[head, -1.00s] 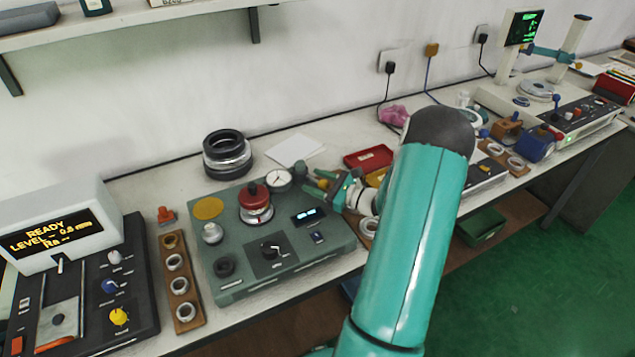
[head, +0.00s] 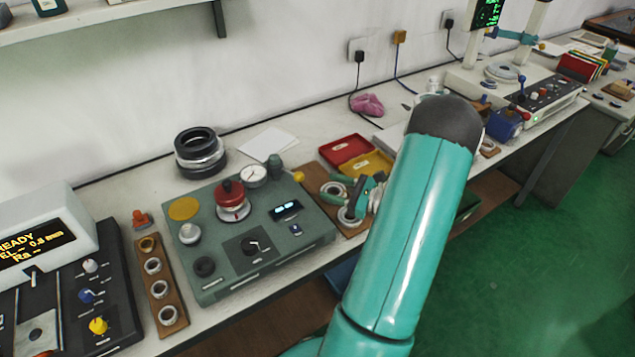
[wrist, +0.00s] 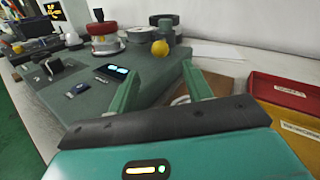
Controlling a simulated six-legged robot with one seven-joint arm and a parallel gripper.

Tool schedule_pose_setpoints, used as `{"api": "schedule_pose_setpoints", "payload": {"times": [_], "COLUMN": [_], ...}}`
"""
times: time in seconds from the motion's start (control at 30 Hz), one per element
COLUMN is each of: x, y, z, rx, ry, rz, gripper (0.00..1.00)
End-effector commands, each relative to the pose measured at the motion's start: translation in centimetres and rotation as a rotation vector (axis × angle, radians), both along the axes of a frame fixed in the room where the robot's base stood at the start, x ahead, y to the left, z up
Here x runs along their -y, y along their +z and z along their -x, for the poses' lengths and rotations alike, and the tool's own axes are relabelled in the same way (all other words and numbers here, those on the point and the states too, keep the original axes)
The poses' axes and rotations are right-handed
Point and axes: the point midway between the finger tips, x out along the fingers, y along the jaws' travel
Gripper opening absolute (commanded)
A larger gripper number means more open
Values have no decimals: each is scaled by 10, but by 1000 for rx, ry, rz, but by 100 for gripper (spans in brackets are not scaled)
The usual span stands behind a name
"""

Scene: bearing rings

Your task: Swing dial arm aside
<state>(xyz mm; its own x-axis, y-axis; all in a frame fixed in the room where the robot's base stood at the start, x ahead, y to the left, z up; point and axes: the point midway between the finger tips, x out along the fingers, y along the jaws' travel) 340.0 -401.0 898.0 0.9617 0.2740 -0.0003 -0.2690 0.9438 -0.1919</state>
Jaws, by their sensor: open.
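The dial gauge (head: 253,172) has a white round face and sits at the back of the green-grey tester (head: 215,284), just right of the red-topped spindle (head: 229,190). A dark post (head: 275,166) stands beside it, with a yellow ball knob (head: 298,176) to the right. In the wrist view the yellow knob (wrist: 160,47) is beyond my fingertips, in front of the dark post (wrist: 163,24). My gripper (head: 342,195) is open and empty, to the right of the knob and apart from it. Its two green fingers (wrist: 160,75) point towards the tester.
A red tray (head: 346,148) and a yellow tray (head: 368,163) lie behind my gripper. A wooden board with rings (head: 325,172) is beneath it. Stacked black rings (head: 198,150) stand behind the tester. A ring rack (head: 160,290) is at its left.

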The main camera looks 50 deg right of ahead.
Motion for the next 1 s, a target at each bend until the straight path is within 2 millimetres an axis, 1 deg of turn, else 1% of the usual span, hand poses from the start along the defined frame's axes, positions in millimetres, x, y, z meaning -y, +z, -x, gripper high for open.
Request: {"api": "schedule_pose_setpoints", "payload": {"times": [0.03, 0.13, 0.37, 0.47, 0.5, 0.57, 0.6, 0.63, 0.83, 1.0], "x": [1, 2, 3, 2, 0, -3, -7, -10, -41, -67], "y": [0, 0, 0, 1, 1, 3, 3, 5, 14, 23], "z": [4, 9, 10, 9, 8, 6, 4, 2, -9, -11], "rx": [1, 1, 1, 0, 0, -1, -3, -4, -15, -28], "ry": [-1, 1, 1, 1, -1, -6, -9, -13, -40, -40], "rz": [0, 0, 0, 8, 25, 70, 113, 156, 558, 925], "gripper": [50, 50, 50, 32, 24, 12, 5, 0, 0, 0]}}
